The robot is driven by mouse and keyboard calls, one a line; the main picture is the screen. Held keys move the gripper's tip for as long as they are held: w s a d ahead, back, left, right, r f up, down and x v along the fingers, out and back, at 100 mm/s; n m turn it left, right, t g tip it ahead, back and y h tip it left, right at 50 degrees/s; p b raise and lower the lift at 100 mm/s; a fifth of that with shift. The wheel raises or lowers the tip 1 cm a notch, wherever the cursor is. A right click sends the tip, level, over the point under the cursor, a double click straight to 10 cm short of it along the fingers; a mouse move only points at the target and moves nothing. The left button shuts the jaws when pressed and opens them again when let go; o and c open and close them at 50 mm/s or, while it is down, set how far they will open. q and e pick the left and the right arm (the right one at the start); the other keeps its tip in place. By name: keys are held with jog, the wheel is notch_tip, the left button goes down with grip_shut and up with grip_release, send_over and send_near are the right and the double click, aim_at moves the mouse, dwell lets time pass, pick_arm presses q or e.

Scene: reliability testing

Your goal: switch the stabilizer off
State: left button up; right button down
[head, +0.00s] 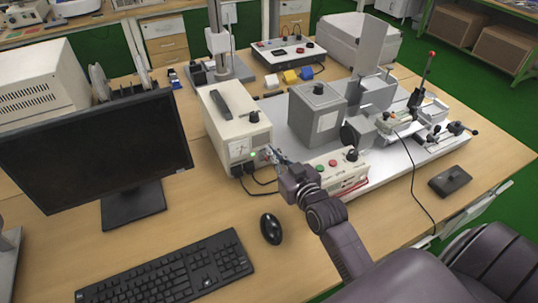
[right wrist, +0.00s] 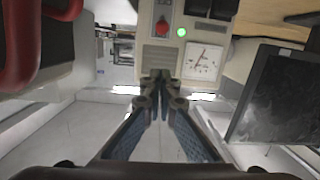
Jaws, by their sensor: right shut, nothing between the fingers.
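The stabilizer (head: 222,106) is a cream box with a dial meter and a black knob, standing on the table left of the grey test machine. Its front panel (right wrist: 160,54) also shows in the right wrist view, upside down. My right gripper (head: 270,153) is in front of the lower right part of the panel. Its fingers (right wrist: 160,76) are shut and empty, pointing at the panel. Contact cannot be told. My left gripper is not in view.
A control box with buttons (head: 335,174) stands just right of my right gripper. Black cables run below the stabilizer's front. A monitor (head: 95,148) stands to the left, with a keyboard (head: 168,272) and mouse (head: 271,228) in front. Bare table lies around the mouse.

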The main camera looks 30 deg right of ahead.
aim_at(268, 160)
jog(key=w, duration=0.3)
jog(key=w+f, duration=0.1)
jog(key=w, duration=0.1)
jog(key=shift+d, duration=0.15)
jog(key=shift+s+f+p, duration=0.15)
jog(key=shift+s+f, duration=0.25)
jog(key=shift+f, duration=0.2)
jog(key=shift+s+f+p, duration=0.15)
jog(key=shift+s+f, duration=0.2)
jog(key=shift+f, duration=0.2)
jog(key=shift+s+f, duration=0.35)
jog(key=shift+f, duration=0.15)
jog(key=shift+s+f, duration=0.1)
jog(key=shift+s, duration=0.05)
jog(key=shift+s+f+p, duration=0.25)
jog(key=shift+f, duration=0.2)
jog(key=shift+s+f+p, duration=0.2)
jog(key=shift+f+p, duration=0.05)
jog(key=shift+f, duration=0.2)
jog(key=s+r, duration=0.1)
jog(key=s, duration=1.1)
jog(key=shift+a+r, duration=0.2)
jog(key=shift+r, duration=0.15)
